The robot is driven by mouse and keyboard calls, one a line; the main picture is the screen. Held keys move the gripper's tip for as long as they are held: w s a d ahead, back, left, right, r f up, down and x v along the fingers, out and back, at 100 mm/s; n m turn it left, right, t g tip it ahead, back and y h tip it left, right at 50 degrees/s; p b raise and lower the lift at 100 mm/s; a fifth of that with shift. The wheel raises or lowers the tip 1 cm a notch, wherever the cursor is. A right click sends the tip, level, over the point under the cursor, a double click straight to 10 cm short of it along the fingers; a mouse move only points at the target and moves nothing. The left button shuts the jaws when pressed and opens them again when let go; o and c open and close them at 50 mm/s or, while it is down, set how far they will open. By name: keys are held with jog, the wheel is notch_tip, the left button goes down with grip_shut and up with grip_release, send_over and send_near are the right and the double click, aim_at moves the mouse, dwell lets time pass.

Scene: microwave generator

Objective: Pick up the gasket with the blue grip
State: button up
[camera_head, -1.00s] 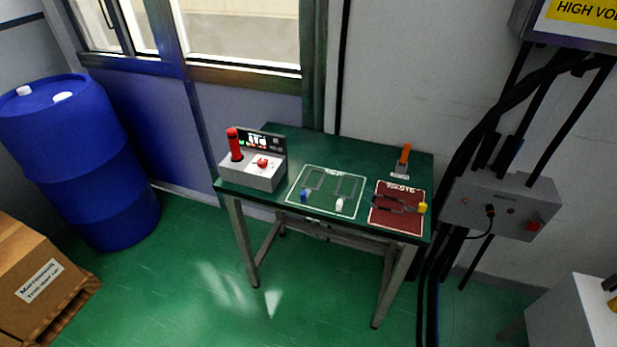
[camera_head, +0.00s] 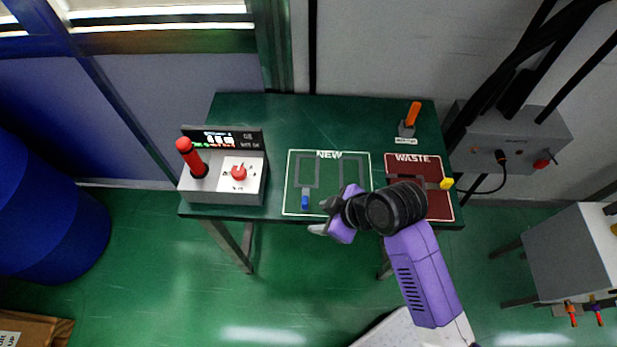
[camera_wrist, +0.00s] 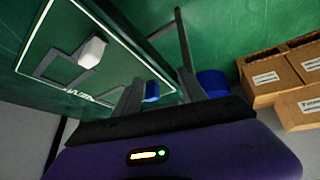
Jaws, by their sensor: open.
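The gasket with the blue grip (camera_head: 305,202) lies on the left half of the green mat marked NEW (camera_head: 330,156) on the table. Its thin grey frame extends back from the grip. In the wrist view the blue grip (camera_wrist: 152,92) shows between my two fingers, beyond the palm, with its frame mostly hidden. My gripper (camera_head: 322,216) is open and empty, just right of the blue grip and near the table's front edge; no contact is visible. A second gasket frame lies on the mat's right half; its white grip (camera_wrist: 92,52) shows in the wrist view.
A red WASTE mat (camera_head: 440,205) holds a gasket with a yellow grip (camera_head: 446,183). An orange-handled tool (camera_head: 412,115) stands behind it. The table's back middle (camera_head: 330,120) is clear.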

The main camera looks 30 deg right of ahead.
aim_at(306, 200)
jog(key=w+r+n+g+b, duration=0.1)
jog(key=w+d+r+n+g+b, duration=0.1)
jog(key=w, duration=0.1)
jog(key=w+r+n+g+y+b, duration=0.1)
jog(key=r+n, duration=0.1)
jog(key=shift+w+d, duration=0.3)
jog(key=shift+w, duration=0.05)
jog(key=shift+a+x, duration=0.15)
jog(key=shift+x, duration=1.15)
jog(key=shift+a+x, duration=0.15)
jog(key=shift+x, duration=1.1)
jog(key=shift+r, duration=0.1)
grip_shut()
